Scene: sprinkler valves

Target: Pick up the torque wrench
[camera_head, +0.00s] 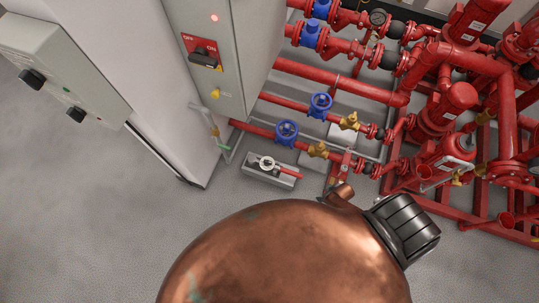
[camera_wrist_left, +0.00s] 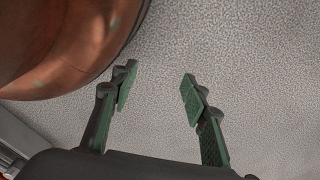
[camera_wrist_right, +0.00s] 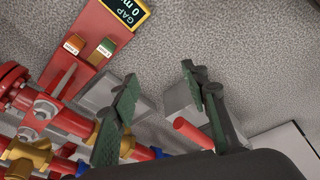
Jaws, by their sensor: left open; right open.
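The torque wrench (camera_head: 290,172), as far as I can tell, is the tool with a red handle and a pale round head lying on a small grey block (camera_head: 257,175) on the floor below the lower red pipe. My right gripper (camera_wrist_right: 158,86) is open and empty. My left gripper (camera_wrist_left: 157,84) is open and empty above bare floor.
Red pipes with blue valve wheels (camera_head: 287,131) and brass fittings (camera_head: 318,150) run behind the block. A grey cabinet (camera_head: 225,60) stands at its left. A red plate with a gap display (camera_wrist_right: 122,12) shows in the right wrist view. Floor at left is clear.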

